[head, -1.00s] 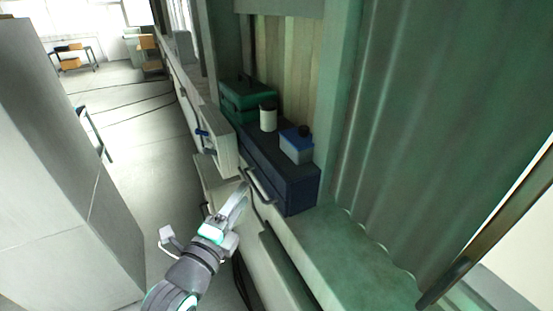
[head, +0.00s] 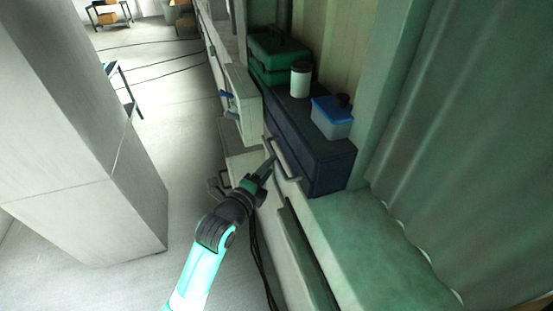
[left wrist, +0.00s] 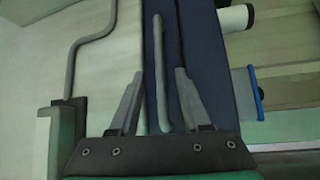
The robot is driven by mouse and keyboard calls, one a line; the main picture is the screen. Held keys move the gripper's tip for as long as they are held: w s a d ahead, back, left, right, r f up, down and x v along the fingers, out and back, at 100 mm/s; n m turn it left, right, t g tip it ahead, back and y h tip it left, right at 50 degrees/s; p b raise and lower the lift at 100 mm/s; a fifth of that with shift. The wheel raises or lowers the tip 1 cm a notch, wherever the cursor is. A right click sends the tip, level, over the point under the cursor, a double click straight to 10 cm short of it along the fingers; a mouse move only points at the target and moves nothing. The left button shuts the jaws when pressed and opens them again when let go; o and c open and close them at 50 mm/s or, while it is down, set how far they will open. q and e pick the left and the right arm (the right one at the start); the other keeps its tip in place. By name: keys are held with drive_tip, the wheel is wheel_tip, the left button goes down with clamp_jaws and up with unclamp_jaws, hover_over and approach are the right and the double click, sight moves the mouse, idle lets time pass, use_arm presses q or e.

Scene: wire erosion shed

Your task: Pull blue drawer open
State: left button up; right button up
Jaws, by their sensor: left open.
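The dark blue drawer (head: 299,163) is in a low unit on the bench along the right wall, with a grey bar handle (head: 287,166) on its front. It looks shut. My left gripper (head: 270,162) is at the handle, pointing towards the drawer front. In the left wrist view its two fingers (left wrist: 159,70) are open and apart, with the grey handle bar (left wrist: 159,75) running between them, seemingly untouched. The blue drawer unit (left wrist: 205,70) fills the middle behind it. My right gripper is in neither view.
On the blue unit stand a white jar with a dark lid (head: 301,79) and a blue-lidded clear tub (head: 332,118). A green case (head: 279,55) sits behind them. A pale cabinet (head: 238,103) with a blue handle is beside the unit. A grey pillar (head: 80,130) stands left; floor lies between.

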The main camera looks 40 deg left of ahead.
use_arm(q)
drive_tip(key=x, duration=0.5)
drive_tip(key=shift+w, duration=0.25)
drive_tip(key=shift+c, duration=0.3)
clamp_jaws()
idle(0.8)
